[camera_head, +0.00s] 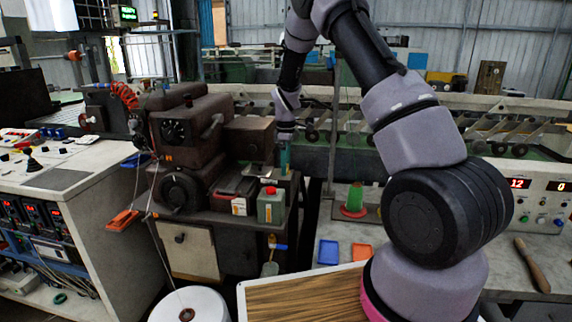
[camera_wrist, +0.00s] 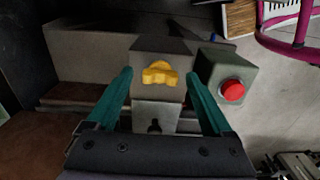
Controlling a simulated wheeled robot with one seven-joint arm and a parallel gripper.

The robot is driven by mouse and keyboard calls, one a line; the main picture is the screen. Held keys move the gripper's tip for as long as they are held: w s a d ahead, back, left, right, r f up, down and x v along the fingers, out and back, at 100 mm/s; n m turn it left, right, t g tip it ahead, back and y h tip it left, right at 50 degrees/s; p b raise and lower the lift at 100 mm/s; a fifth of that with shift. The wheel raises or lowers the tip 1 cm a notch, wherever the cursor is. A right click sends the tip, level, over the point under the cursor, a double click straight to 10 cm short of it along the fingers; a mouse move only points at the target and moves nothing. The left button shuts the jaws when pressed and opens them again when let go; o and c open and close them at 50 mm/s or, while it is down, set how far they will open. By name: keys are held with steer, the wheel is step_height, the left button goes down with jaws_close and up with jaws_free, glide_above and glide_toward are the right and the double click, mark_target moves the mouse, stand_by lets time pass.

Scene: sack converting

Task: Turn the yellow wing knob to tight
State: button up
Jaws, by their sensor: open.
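The yellow wing knob (camera_wrist: 160,74) sits on a grey block (camera_wrist: 163,50) in the wrist view, its wings lying roughly across the picture. My gripper (camera_wrist: 158,77) is open, with one teal finger to the left of the knob and one to the right, and clear gaps between. Whether the fingertips are level with the knob in depth I cannot tell. In the head view my gripper (camera_head: 285,158) is small, at the right side of the dark brown machine (camera_head: 205,140). I cannot make out the knob there.
A white roll (camera_head: 190,305) lies on the floor side below.

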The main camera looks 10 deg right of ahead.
steer(key=shift+c, duration=0.3)
jaws_close()
steer(key=shift+m, duration=0.4)
steer(key=m, duration=0.3)
steer(key=shift+m, duration=0.3)
steer(key=m, duration=0.4)
steer(key=shift+m, duration=0.3)
steer(key=m, duration=0.4)
steer(key=shift+m, duration=0.3)
steer(key=shift+w+r+m, duration=0.1)
steer(key=shift+m, duration=2.1)
